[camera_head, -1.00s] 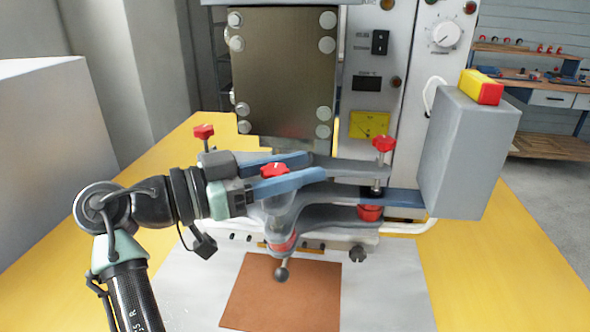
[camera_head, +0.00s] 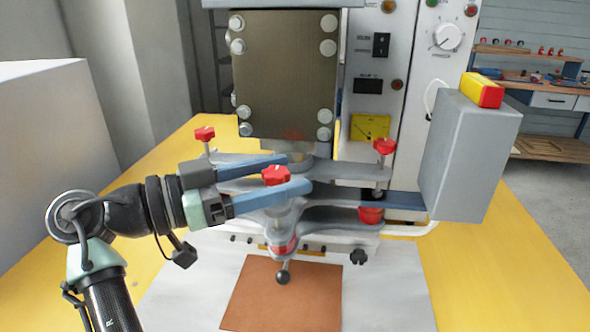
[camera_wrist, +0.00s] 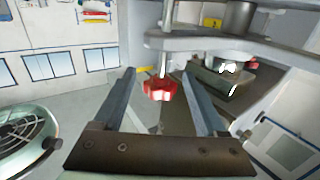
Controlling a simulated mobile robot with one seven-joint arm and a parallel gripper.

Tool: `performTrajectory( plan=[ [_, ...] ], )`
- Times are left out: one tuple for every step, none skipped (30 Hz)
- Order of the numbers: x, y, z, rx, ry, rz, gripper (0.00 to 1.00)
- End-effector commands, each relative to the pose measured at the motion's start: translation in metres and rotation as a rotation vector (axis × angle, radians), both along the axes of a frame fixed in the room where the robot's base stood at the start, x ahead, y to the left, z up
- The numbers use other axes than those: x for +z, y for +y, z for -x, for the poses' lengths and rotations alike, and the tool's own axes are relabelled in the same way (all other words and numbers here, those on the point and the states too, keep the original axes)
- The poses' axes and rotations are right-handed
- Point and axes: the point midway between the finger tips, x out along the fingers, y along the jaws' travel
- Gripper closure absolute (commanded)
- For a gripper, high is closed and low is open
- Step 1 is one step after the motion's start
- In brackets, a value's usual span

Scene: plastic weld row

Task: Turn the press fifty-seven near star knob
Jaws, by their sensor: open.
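The near star knob (camera_head: 276,175) is red and lobed, on an upright spindle at the front of the press (camera_head: 345,170). My gripper (camera_head: 298,172) comes in from the left with its two blue-grey fingers open. In the head view the knob shows between the fingers, partly overlapping the nearer one. In the wrist view a red star knob (camera_wrist: 160,89) sits in the gap between the fingers, with clear space to both sides. No contact is visible. The spindle just below the knob is partly hidden by the nearer finger.
Two other red star knobs stand at the back left (camera_head: 204,133) and right (camera_head: 385,146). A grey box (camera_head: 468,155) with a yellow-red top is at the right. A brown sheet (camera_head: 283,292) lies on the white table below. A dark plate (camera_head: 285,75) rises behind.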

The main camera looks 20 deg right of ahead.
Motion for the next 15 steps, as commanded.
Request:
performTrajectory(
  plan=[
    [0.001,0.013,-0.001,0.004,0.0,0.002,0.26],
    [0.001,0.02,-0.001,0.004,0.0,0.001,0.26],
    [0.001,0.029,-0.001,0.005,0.0,0.002,0.26],
    [0.001,0.036,-0.001,0.005,0.0,0.001,0.26],
    [0.001,0.043,-0.001,0.006,0.0,0.001,0.26],
    [0.001,0.052,-0.001,0.004,0.001,0.001,0.26],
    [0.001,0.058,-0.001,0.004,0.0,0.001,0.26],
    [0.001,0.064,-0.001,0.003,-0.001,0.001,0.26],
    [0.001,0.071,-0.001,0.004,0.0,0.002,0.26],
    [0.001,0.076,0.0,0.002,-0.001,0.002,0.26],
    [0.001,0.081,0.0,0.003,0.0,0.002,0.26],
    [0.001,0.087,0.0,0.003,0.001,0.002,0.26],
    [0.001,0.09,0.0,0.002,0.001,0.001,0.26],
    [0.001,0.093,0.0,0.001,0.0,0.0,0.26],
    [0.001,0.096,0.0,0.001,0.0,0.0,0.26]
  ],
)
